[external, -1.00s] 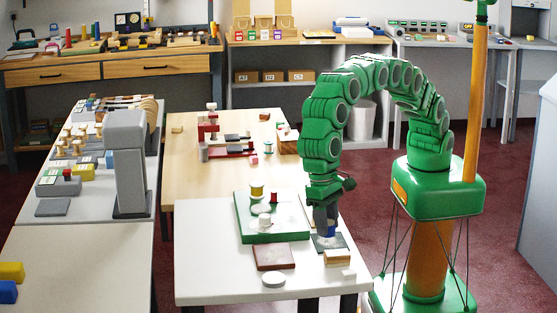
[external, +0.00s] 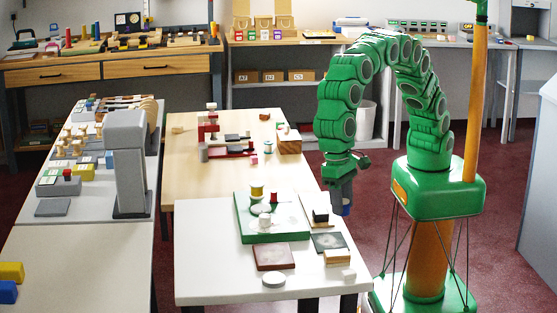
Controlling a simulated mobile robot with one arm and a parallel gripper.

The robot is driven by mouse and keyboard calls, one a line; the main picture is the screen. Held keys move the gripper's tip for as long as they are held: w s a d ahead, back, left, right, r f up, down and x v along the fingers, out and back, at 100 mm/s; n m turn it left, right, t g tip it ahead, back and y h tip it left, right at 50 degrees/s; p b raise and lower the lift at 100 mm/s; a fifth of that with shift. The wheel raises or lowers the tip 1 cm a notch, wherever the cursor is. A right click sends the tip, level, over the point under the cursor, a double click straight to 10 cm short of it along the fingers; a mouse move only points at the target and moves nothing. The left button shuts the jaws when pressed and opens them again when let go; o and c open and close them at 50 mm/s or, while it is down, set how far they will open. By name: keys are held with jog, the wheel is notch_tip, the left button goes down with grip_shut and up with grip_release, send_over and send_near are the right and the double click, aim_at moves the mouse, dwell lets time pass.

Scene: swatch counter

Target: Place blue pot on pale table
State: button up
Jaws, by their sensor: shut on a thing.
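My gripper (external: 342,200) is shut on the blue pot (external: 347,210), which shows as a small blue patch between and below the dark fingers. Most of the pot is hidden by the fingers. It is held in the air by the right edge of the white-topped pale table (external: 215,250).
A green tray (external: 285,236) with spools and a white piece stands on the white table. A brown tile (external: 273,257), a white disc (external: 274,280) and small blocks (external: 338,257) lie in front. The table's left front is clear. A grey post (external: 127,165) stands on the left counter.

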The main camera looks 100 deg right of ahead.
jog(key=w+d+f+m, duration=0.1)
jog(key=w+d+m, duration=0.2)
jog(key=w+d, duration=0.5)
jog(key=w+d+f+m+t, duration=0.1)
jog(key=w+d+m, duration=0.25)
jog(key=d, duration=0.95)
jog(key=w+d+m, duration=0.3)
jog(key=w+d, duration=0.4)
jog(key=d, duration=0.3)
jog(key=s+d+f+m+t, duration=0.2)
jog(key=d+m, duration=0.7)
jog(key=d, duration=2.4)
send_near(209, 181)
jog(key=shift+s+a+f+n+g, duration=0.1)
jog(key=shift+a+f+n+g, duration=0.25)
jog(key=shift+f, duration=0.3)
jog(key=shift+w+d+f, duration=0.1)
jog(key=shift+w+f, duration=0.5)
jog(key=shift+f, duration=1.7)
